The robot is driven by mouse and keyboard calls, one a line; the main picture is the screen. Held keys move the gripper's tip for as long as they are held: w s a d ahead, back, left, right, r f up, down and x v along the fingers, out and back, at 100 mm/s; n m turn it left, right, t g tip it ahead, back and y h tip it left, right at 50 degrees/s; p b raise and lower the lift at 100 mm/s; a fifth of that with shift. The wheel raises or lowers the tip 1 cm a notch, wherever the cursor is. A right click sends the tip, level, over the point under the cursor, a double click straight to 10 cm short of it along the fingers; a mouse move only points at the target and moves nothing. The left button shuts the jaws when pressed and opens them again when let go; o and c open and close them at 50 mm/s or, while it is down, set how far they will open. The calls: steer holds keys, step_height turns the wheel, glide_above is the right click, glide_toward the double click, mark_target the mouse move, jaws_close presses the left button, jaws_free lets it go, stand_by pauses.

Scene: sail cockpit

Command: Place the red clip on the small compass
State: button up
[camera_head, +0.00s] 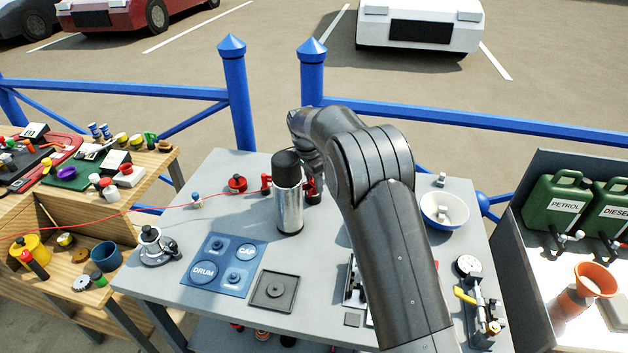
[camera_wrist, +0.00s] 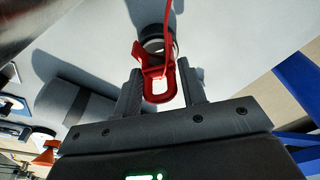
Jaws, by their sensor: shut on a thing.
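The red clip (camera_wrist: 158,88) is a looped piece between the two fingers of my gripper (camera_wrist: 161,80) in the wrist view. My gripper is shut on it, and a red cord runs up from it. Just beyond the clip is a small round thing with a dark rim and pale inside (camera_wrist: 152,34); it may be the small compass, but the clip partly covers it. I cannot tell whether they touch. In the head view my arm and the steel flask (camera_head: 289,207) largely hide the gripper; a bit of red shows beside the flask.
The black-topped flask stands close left of my gripper on the grey table (camera_head: 205,178). A blue mat (camera_head: 222,284), a square dark tray (camera_head: 273,306) and a white-blue bowl (camera_head: 428,220) are also on it. A blue railing (camera_head: 480,118) runs behind.

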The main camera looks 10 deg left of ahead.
mark_target(309, 186)
steer(key=o, duration=0.9)
steer(key=shift+f, duration=0.1)
steer(key=shift+o, duration=0.2)
step_height(309, 186, up, 12)
steer(key=s+a, duration=0.1)
steer(key=shift+s, duration=0.15)
steer(key=s+d+r+n+t+y, duration=0.1)
steer(key=s+d+r, duration=0.4)
steer(key=d, duration=0.2)
steer(key=s+d+r+n, duration=0.2)
steer(key=s+d+r, duration=0.25)
steer(key=d, duration=0.25)
steer(key=s+d+r+n+t+y, duration=0.1)
steer(key=s+d+r, duration=0.3)
steer(key=s+d, duration=0.3)
steer(key=s+d+f+n, duration=0.1)
steer(key=s+d+f, duration=0.1)
steer(key=s, duration=0.5)
steer(key=s+d+f+n+t, duration=0.1)
steer(key=s+d+f+n, duration=0.1)
steer(key=s+d, duration=0.3)
steer(key=s+d+f+n+t, duration=0.1)
steer(key=s+d, duration=0.3)
steer(key=s, duration=0.6)
steer(key=shift+s+d+f+n+h, duration=0.2)
steer(key=shift+f+n+h, duration=0.2)
steer(key=shift+f+n, duration=0.15)
